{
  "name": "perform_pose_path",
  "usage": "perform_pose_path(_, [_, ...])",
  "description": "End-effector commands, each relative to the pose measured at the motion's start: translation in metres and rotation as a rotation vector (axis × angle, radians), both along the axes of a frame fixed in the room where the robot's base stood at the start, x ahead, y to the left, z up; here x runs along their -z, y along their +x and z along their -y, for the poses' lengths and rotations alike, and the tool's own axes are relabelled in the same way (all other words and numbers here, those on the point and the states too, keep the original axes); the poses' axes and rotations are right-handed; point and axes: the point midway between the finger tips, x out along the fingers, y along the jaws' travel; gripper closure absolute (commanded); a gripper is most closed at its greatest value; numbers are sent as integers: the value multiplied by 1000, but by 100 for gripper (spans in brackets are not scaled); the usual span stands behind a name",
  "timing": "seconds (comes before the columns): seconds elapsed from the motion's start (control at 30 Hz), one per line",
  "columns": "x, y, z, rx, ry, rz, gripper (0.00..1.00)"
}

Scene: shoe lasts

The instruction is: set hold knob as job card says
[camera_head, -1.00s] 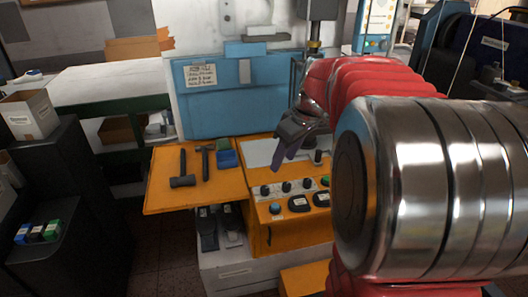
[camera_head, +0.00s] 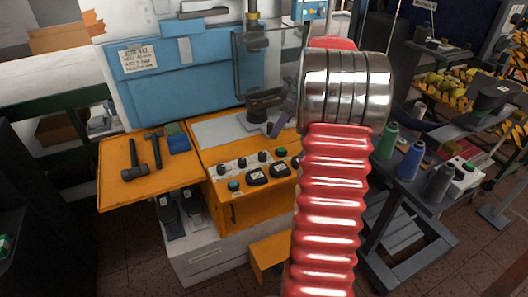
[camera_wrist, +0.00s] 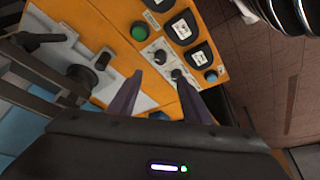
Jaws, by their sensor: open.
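The orange control panel (camera_head: 228,172) carries a row of small black knobs, including a left knob (camera_head: 221,169), a middle knob (camera_head: 243,162) and a right knob (camera_head: 262,156). Their labels are too small to read, so I cannot tell which is hold. The job card (camera_head: 139,59) is on the blue board; its writing is not legible. Two knobs (camera_wrist: 160,57) show beyond the fingertips.
A green button (camera_wrist: 138,30), a blue button (camera_wrist: 210,76) and two dials (camera_wrist: 179,29) share the panel. Hammers (camera_head: 133,163) and a blue block (camera_head: 179,142) lie on the orange side shelf (camera_head: 150,190). Thread spools (camera_head: 410,160) stand at right.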

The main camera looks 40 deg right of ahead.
Motion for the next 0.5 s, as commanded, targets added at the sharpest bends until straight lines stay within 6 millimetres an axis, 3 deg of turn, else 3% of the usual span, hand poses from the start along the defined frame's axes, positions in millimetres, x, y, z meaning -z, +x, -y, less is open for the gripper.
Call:
perform_pose_path(0.27, [9,4,-2,0,1,0,56])
perform_pose_path(0.5, [39,14,-9,-1,3,-4,56])
